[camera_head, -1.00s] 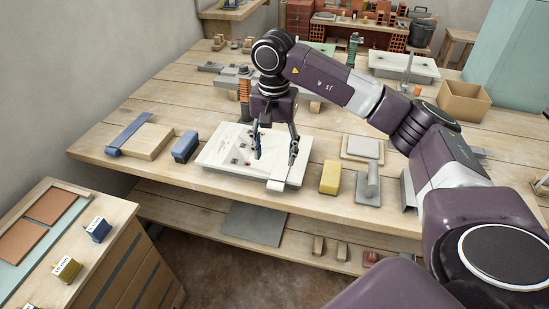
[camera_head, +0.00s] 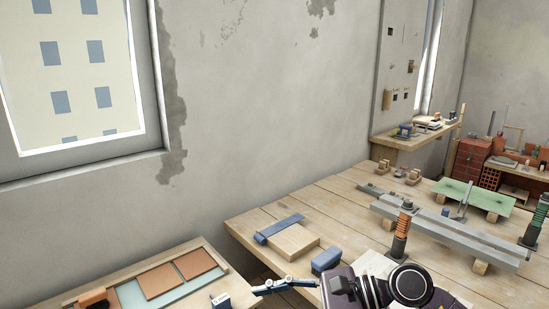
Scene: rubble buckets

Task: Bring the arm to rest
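My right arm comes in at the bottom edge, and its gripper (camera_head: 258,290) points left near the front edge of the wooden table (camera_head: 262,226). The fingers are seen nearly edge-on, so I cannot tell how far apart they are. No object shows in them. The white board (camera_head: 374,263) is partly hidden behind the wrist. My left gripper is not in view.
A wooden block (camera_head: 292,241) with a blue bar lies on the table.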

